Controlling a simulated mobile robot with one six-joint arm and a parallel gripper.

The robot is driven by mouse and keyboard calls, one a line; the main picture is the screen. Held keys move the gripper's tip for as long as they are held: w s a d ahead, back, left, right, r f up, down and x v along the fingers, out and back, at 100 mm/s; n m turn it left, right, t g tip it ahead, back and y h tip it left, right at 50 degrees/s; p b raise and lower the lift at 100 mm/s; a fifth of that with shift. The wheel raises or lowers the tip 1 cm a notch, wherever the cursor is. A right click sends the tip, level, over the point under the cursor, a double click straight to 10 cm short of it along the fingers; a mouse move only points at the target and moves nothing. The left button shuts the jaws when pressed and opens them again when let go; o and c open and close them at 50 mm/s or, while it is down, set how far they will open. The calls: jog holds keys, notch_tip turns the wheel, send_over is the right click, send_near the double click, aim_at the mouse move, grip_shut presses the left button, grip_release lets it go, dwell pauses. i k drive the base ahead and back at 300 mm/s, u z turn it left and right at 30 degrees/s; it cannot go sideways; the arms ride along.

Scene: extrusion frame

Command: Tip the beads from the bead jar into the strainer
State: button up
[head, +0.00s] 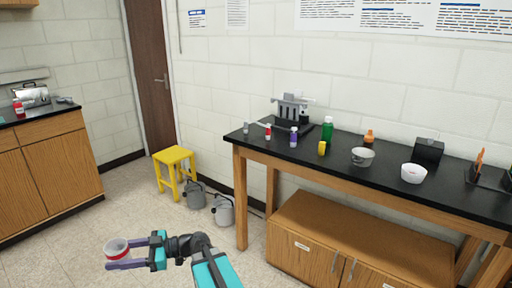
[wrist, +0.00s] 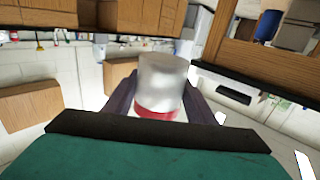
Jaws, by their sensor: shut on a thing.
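My gripper (head: 118,254) is shut on a small jar (head: 117,246) with a pale body and a red band, likely the bead jar. It is held in the air over the floor at the lower left, well away from the black-topped table. In the wrist view the jar (wrist: 162,78) sits between the two dark fingers, its silvery body and red band showing. I cannot make out beads inside it. On the table stand a grey bowl (head: 362,159) and a white bowl (head: 413,175). I cannot tell for sure which is the strainer.
The black-topped table (head: 330,160) also holds several small bottles, a green bottle (head: 327,130), a yellow one (head: 322,148) and a dark box (head: 428,151). A cabinet (head: 360,245) stands below. A yellow stool (head: 174,157) and grey buckets (head: 223,212) stand left of the table. Open floor lies between.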

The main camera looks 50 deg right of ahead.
aim_at(363, 158)
jog(key=z, duration=0.1)
jog(key=i, duration=1.35)
jog(key=z, duration=1.5)
